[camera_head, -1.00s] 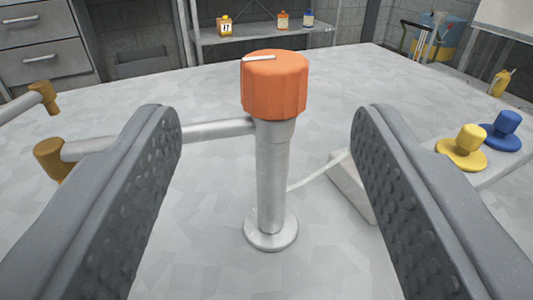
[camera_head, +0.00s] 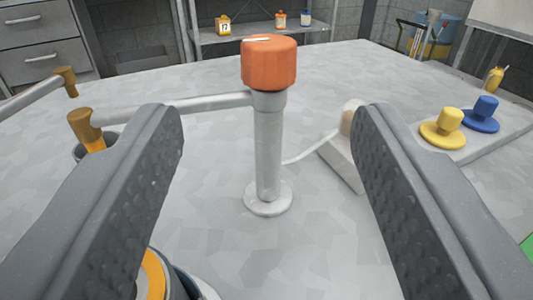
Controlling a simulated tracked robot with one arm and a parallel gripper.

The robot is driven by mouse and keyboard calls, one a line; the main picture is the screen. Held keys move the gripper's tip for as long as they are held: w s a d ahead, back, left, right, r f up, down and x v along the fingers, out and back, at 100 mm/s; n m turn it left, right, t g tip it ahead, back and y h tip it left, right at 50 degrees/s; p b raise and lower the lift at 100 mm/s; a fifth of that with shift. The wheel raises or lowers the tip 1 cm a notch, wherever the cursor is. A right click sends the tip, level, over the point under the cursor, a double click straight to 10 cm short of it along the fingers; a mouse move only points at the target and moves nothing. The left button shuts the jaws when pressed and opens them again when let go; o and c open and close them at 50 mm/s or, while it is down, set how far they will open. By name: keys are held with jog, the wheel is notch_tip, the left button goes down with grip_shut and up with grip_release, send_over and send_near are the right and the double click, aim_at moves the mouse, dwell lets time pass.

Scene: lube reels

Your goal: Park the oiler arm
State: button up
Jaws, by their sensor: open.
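The oiler arm stands upright on the bench: a grey post (camera_head: 268,150) on a round base, topped by an orange knob (camera_head: 269,64) with a white line on its top. A grey tube (camera_head: 172,108) runs left from the post to a brown nozzle (camera_head: 84,125). An orange-yellow strip shows below the nozzle, over a round grey container (camera_head: 80,154) partly hidden by my left finger. My gripper (camera_head: 268,135) is open, its two fingers wide apart on either side of the post in the picture. The fingers do not touch the knob or post.
A second tube with a brown nozzle (camera_head: 66,80) is at far left. A white block (camera_head: 343,163) with a thin white line sits right of the post. Yellow (camera_head: 443,130) and blue (camera_head: 482,113) knobs stand on a plate at right. A yellow-ringed round container (camera_head: 152,275) is at lower left.

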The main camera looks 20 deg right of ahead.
jog(key=c, duration=1)
jog(key=shift+r, duration=0.1)
grip_shut()
jog(key=s+a+r+m+g+y+p, duration=0.1)
jog(key=a+r+m+g+y+p, duration=0.15)
jog(key=m+g+p, duration=0.8)
jog(key=s+a+r+m+t+y+p, duration=0.1)
jog(key=a+r+m+t+y+p, duration=0.25)
jog(key=p, duration=1.35)
jog(key=w+f, duration=0.2)
jog(key=w+d+f+g, duration=0.1)
jog(key=w+f, duration=0.1)
jog(key=w+f+m+g, duration=0.1)
jog(key=w+f, duration=0.1)
jog(key=shift+d+f+h, duration=0.25)
jog(key=shift+f+h, duration=0.1)
jog(key=shift+h, duration=0.05)
jog(key=shift+w+d+f, duration=0.1)
jog(key=shift+w+f, duration=0.1)
jog(key=shift+w, duration=0.85)
jog(key=shift+w+d+f, duration=0.1)
jog(key=shift+w+f, duration=0.1)
jog(key=shift+w, duration=0.85)
